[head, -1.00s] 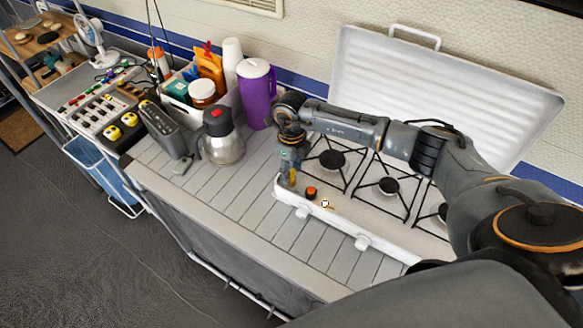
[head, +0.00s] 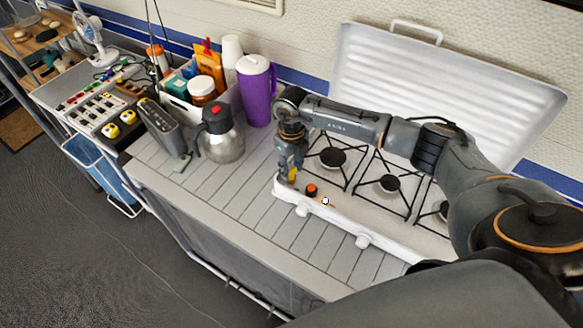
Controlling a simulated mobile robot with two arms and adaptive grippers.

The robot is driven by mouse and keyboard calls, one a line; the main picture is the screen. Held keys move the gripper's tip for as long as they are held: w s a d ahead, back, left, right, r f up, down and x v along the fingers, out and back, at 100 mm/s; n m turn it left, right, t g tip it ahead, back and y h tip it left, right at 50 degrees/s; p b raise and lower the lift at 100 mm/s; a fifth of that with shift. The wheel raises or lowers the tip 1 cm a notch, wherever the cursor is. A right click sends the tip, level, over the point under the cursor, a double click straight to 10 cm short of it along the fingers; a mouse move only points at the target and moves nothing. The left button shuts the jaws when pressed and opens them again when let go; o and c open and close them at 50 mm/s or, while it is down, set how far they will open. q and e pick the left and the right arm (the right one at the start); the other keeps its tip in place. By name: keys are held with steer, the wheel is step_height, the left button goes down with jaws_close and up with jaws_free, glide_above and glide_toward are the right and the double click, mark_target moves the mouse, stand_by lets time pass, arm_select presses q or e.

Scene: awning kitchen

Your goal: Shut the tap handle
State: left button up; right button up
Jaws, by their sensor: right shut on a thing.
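The white camping stove (head: 330,222) stands on the slatted counter with its lid raised. My right gripper (head: 291,184) points down at the stove's left front corner. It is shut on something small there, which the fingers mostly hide. A small yellow patch shows at the fingers; I cannot tell whether it is the tap handle or part of the gripper. No tap handle shows clearly. An orange-red button (head: 311,190) sits just right of the fingers on the stove top. My left gripper is not in view.
Two white knobs sit on the stove front, one of them here (head: 362,241). Black burner grates (head: 333,158) lie under my right forearm. A steel jug (head: 220,140), a purple pitcher (head: 256,92) and a grey device (head: 166,132) stand to the left. The counter's front left is bare.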

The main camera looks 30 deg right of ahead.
mark_target(292, 170)
steer(key=m+b, duration=0.1)
steer(key=m, duration=0.2)
steer(key=shift+m, duration=0.4)
steer(key=m, duration=0.3)
steer(key=shift+m+b, duration=0.3)
steer(key=shift+b, duration=0.1)
steer(key=m, duration=0.3)
steer(key=shift+m, duration=0.3)
steer(key=shift+m+b, duration=0.3)
steer(key=shift+m, duration=1.5)
steer(key=o, duration=0.9)
step_height(292, 170, up, 12)
steer(key=shift+r, duration=0.1)
